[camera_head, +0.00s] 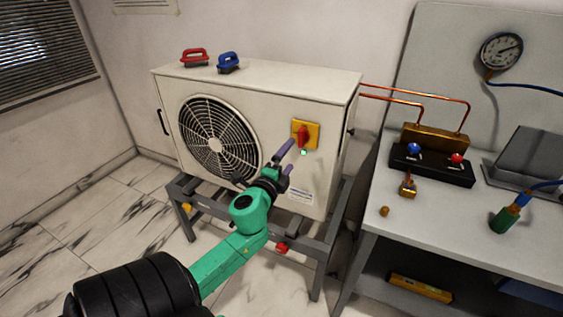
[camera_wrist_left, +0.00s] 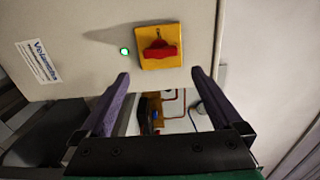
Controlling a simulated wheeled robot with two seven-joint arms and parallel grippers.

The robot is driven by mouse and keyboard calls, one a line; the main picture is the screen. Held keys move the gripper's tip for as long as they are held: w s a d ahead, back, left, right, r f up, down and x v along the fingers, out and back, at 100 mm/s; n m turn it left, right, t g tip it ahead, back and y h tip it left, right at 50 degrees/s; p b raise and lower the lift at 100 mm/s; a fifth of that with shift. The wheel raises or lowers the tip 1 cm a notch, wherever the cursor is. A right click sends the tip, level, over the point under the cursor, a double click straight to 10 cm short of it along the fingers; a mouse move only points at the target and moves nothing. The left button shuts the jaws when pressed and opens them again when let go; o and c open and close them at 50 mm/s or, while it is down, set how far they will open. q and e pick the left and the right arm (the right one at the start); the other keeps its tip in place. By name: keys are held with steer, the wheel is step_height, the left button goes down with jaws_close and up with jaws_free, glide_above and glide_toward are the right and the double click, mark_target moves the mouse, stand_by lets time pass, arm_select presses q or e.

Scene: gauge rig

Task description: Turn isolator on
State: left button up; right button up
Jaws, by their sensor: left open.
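The isolator is a yellow square plate (camera_head: 313,128) with a red knob (camera_head: 303,136) on the front of a cream fan unit (camera_head: 275,92). The knob's handle looks roughly upright in the head view. In the wrist view the red knob (camera_wrist_left: 159,50) lies crosswise on its yellow plate (camera_wrist_left: 172,32). A small lit green lamp (camera_head: 304,152) is just below the plate; it also shows in the wrist view (camera_wrist_left: 125,51). My left gripper (camera_head: 289,157) is open and empty, its purple fingers below and left of the knob, apart from it. My right gripper is out of view.
A red handle tool (camera_head: 194,56) and a blue one (camera_head: 229,61) sit on the unit. The unit stands on a grey frame (camera_head: 205,215). Copper pipes (camera_head: 410,101) run right to a bench (camera_head: 440,218) with valves (camera_head: 435,165) and a gauge (camera_head: 501,51).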

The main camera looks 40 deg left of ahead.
arm_select(q)
steer(key=v, duration=0.5)
steer(key=shift+f, duration=0.1)
steer(key=s+d+f+n+g+h, duration=0.1)
steer(key=s+f+n+g, duration=0.15)
steer(key=f, duration=0.95)
steer(key=s+f+n+g+h, duration=0.1)
steer(key=s+f+n+g, duration=0.15)
steer(key=f, duration=0.95)
steer(key=s+d+f+n+g+h, duration=0.1)
steer(key=s+f+n+g, duration=0.15)
steer(key=f, duration=0.95)
steer(key=s+d+f+n+g+h+p, duration=0.1)
steer(key=s+d+f+g, duration=0.3)
steer(key=s+f, duration=0.5)
steer(key=s+d+f+n+g+h+p, duration=0.1)
steer(key=s+d+f+n+g, duration=0.2)
steer(key=s+d+f, duration=0.4)
steer(key=s+f+g, duration=0.1)
steer(key=s+f, duration=0.2)
steer(key=s, duration=0.6)
steer(key=shift+f+h, duration=0.2)
steer(key=shift+h, duration=0.2)
steer(key=shift+s+n+g, duration=0.15)
steer(key=shift+n+g, duration=0.1)
